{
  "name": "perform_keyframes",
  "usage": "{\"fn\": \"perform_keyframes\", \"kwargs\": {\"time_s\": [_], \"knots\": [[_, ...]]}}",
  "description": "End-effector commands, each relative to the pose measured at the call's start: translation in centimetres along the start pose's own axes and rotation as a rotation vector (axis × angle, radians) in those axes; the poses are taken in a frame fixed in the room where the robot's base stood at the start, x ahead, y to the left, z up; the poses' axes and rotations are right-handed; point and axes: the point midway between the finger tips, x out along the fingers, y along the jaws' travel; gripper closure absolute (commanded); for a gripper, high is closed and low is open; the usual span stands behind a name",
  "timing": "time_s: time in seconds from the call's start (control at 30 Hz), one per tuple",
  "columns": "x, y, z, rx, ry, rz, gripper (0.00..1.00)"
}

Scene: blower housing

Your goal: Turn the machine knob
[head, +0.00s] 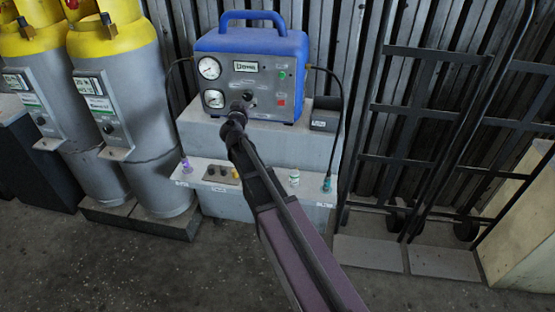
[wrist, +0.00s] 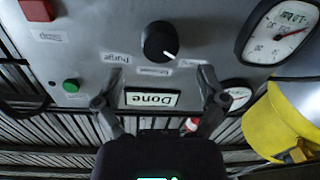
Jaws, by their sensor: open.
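The blue machine (head: 290,52) with a grey front panel stands on a grey stepped block. In the wrist view, upside down, its round black knob (wrist: 160,41) has a white pointer line towards the lower right. Labels sit around it, one reading "Purge". The display (wrist: 152,98) reads "Done". My gripper (wrist: 158,97) is open and empty, its fingers spread on either side of the display, apart from the knob in the picture. In the head view, my gripper (head: 239,110) is in front of the lower panel and partly hides the knob area.
The panel carries two gauges (head: 209,68), a green button (wrist: 71,86) and a red button (wrist: 39,10). Yellow-topped cylinders (head: 115,80) stand left. Black hand trucks (head: 420,105) lean right. Small fittings and a vial (head: 294,178) sit on the lower step.

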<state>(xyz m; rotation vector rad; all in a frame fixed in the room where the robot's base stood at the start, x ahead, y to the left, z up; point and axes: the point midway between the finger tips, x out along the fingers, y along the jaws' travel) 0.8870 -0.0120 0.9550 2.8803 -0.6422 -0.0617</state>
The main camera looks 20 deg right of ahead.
Motion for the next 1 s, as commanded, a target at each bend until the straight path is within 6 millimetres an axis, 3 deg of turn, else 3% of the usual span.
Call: {"fn": "perform_keyframes", "kwargs": {"time_s": [0.3,0.77,1.0], "knots": [[-4.8,0.1,0.0,-0.001,0.0,-0.002,0.09],[-10.7,0.1,0.0,-0.002,0.0,-0.001,0.09],[-10.6,3.0,0.7,-0.012,-0.104,0.073,0.09]]}}
